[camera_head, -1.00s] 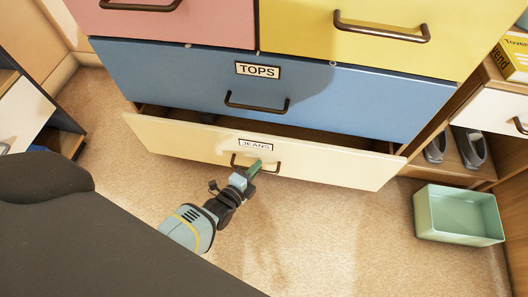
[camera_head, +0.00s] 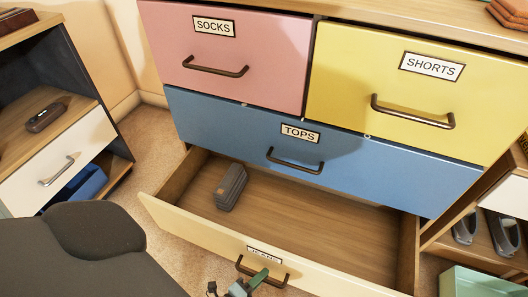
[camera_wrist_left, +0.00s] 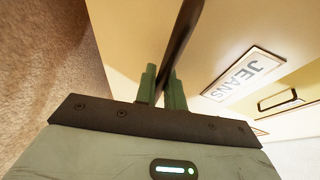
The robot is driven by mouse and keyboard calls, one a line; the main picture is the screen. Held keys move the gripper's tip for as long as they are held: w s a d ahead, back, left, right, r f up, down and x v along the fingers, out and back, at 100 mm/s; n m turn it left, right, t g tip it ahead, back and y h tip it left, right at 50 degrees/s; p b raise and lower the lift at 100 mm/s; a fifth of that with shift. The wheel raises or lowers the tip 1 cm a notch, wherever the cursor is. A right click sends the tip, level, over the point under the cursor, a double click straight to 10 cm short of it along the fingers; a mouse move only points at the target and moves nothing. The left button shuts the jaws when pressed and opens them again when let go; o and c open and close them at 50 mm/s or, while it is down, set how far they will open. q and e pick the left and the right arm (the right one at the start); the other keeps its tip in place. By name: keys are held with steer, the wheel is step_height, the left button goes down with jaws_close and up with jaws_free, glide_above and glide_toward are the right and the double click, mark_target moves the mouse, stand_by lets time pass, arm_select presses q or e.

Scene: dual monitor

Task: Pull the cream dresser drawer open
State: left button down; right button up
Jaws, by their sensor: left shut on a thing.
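The cream dresser drawer (camera_head: 200,222), labelled JEANS, is the lowest one and stands well out from the dresser, its inside showing. A dark grey case (camera_head: 231,187) lies in it towards the left. The drawer's dark bar handle (camera_head: 283,279) is on its front face below the label. My left gripper (camera_head: 258,279) is at this handle, near the bottom edge of the head view. In the left wrist view its green fingers (camera_wrist_left: 162,88) are shut on the dark handle bar (camera_wrist_left: 181,45), one on each side. My right gripper is not in view.
Above are the closed blue TOPS drawer (camera_head: 345,163), pink SOCKS drawer (camera_head: 245,50) and yellow SHORTS drawer (camera_head: 400,90). A shelf unit with a white drawer (camera_head: 50,165) stands at left. A green bin (camera_head: 470,282) is at lower right, near grey shoes (camera_head: 504,234).

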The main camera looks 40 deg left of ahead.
arm_select(q)
steer(key=shift+s+d, duration=0.15)
steer(key=shift+s, duration=0.55)
steer(key=c, duration=1.5)
jaws_free()
steer(key=p+v, duration=0.2)
steer(key=v, duration=0.5)
steer(key=shift+s, duration=0.4)
